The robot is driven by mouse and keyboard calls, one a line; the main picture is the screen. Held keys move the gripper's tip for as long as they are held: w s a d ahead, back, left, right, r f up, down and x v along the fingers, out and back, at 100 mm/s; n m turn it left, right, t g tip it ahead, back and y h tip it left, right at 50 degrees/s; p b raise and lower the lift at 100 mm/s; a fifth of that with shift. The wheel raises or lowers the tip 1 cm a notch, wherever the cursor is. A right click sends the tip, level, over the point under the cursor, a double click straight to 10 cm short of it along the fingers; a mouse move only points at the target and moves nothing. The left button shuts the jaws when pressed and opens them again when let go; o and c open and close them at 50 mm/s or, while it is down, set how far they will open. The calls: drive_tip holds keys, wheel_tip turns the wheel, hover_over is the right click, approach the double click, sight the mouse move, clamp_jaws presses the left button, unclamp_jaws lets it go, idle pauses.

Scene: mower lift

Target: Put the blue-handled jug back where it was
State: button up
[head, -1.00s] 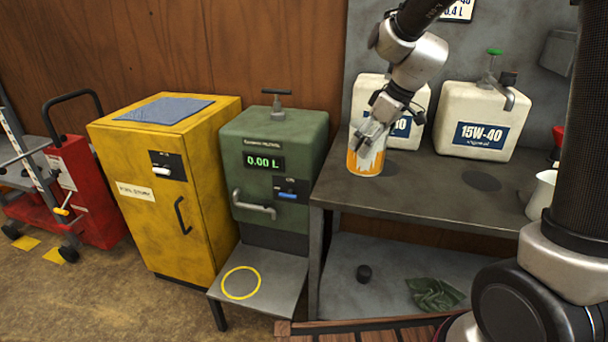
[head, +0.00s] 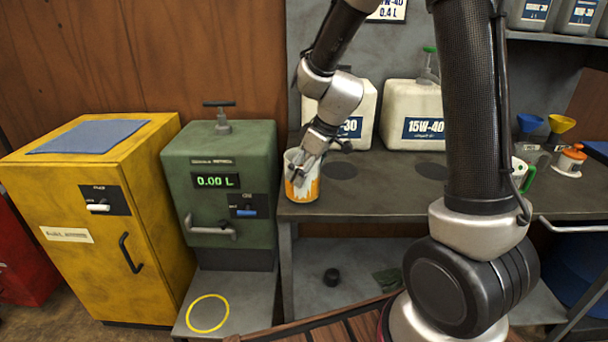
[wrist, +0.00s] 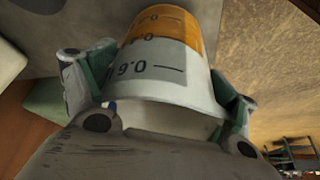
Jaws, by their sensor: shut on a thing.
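My gripper (head: 303,166) is shut on a white jug with an orange band (head: 304,190). In the wrist view the jug (wrist: 172,45) sits between the two fingers, with grey measure marks and "0.6" on its wall. A tiny bit of blue shows by the left finger, but the handle is otherwise hidden. In the head view the jug is upright over the left front corner of the grey bench (head: 385,200). I cannot tell whether its base touches the bench. A second jug, with a green handle (head: 528,178), stands at the right, partly behind my arm.
Two dark round spots (head: 340,170) mark the bench. White oil containers (head: 412,110) stand at its back. Left of it are a green dispenser (head: 220,185) reading 0.00 L, a low shelf with a yellow ring (head: 208,313), and a yellow cabinet (head: 85,210).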

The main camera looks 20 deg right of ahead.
drive_tip(key=shift+f, duration=0.65)
drive_tip(key=o, duration=1.4)
drive_tip(key=shift+f, duration=0.15)
drive_tip(key=shift+c, duration=0.2)
drive_tip(key=v, duration=1.2)
drive_tip(key=s+d+r+m+h, duration=0.1)
drive_tip(key=s+d+r+m, duration=0.1)
drive_tip(key=s, duration=0.5)
drive_tip(key=s+d+r+m+h, duration=0.1)
drive_tip(key=s+d+m, duration=0.3)
drive_tip(key=s, duration=0.4)
drive_tip(key=s+d+r+m+t+h, duration=0.1)
drive_tip(key=s+d+r+m, duration=0.2)
drive_tip(key=s, duration=0.5)
drive_tip(key=shift+d+r, duration=0.55)
drive_tip(key=shift+d, duration=0.5)
